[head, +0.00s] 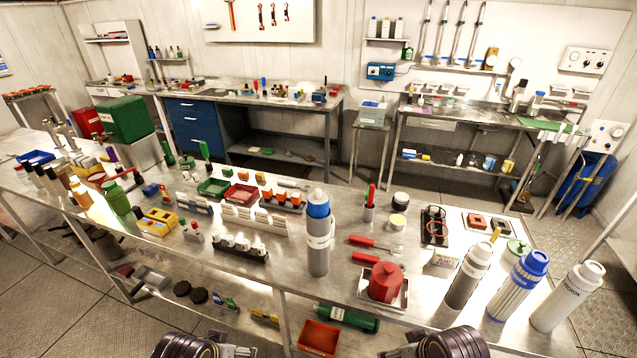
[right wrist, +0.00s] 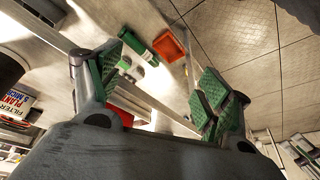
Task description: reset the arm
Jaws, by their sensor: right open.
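My right gripper (right wrist: 165,78) is open in the right wrist view, its green-padded fingers wide apart with nothing held between them. In the head view my right arm shows only at the bottom edge, right of centre, in front of the long steel bench (head: 345,285). Its fingertips cannot be made out there. My left gripper (head: 238,351) shows only in part at the bottom edge, left of centre, also in front of the bench. Its fingers are cut off by the frame, so its opening and contents are hidden.
A red pot (head: 385,283) on a tray, a tall grey bottle with blue band (head: 318,245) and a blue-capped bottle (head: 518,285) stand near the bench's front edge. A green cylinder (head: 348,319) and a red bin (head: 318,338) are below bench height. Floor (head: 60,300) is clear at left.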

